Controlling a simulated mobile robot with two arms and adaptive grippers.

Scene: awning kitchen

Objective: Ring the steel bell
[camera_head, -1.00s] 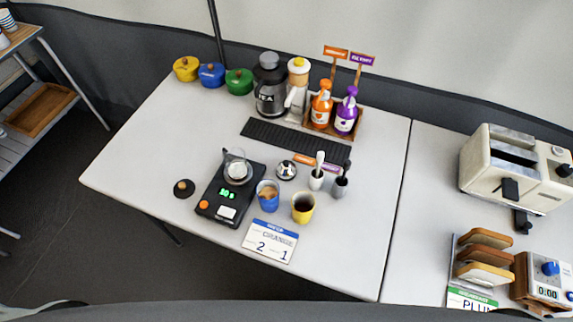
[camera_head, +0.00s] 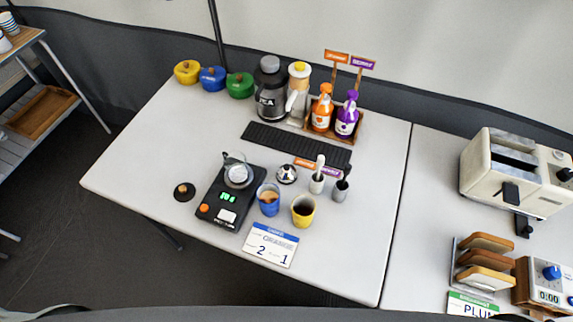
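The steel bell (camera_head: 287,174) is a small shiny dome. It stands upright on the white table (camera_head: 150,150), near its middle, just right of the black scale and behind the blue and yellow cups. Nothing touches it from above. Neither of my grippers shows in the head view, so their state cannot be seen.
Around the bell stand a black scale (camera_head: 209,213) with a glass jug (camera_head: 238,174), a blue cup (camera_head: 268,203), a yellow cup (camera_head: 303,215) and a grey cup (camera_head: 340,191). A black mat (camera_head: 270,137) lies behind.

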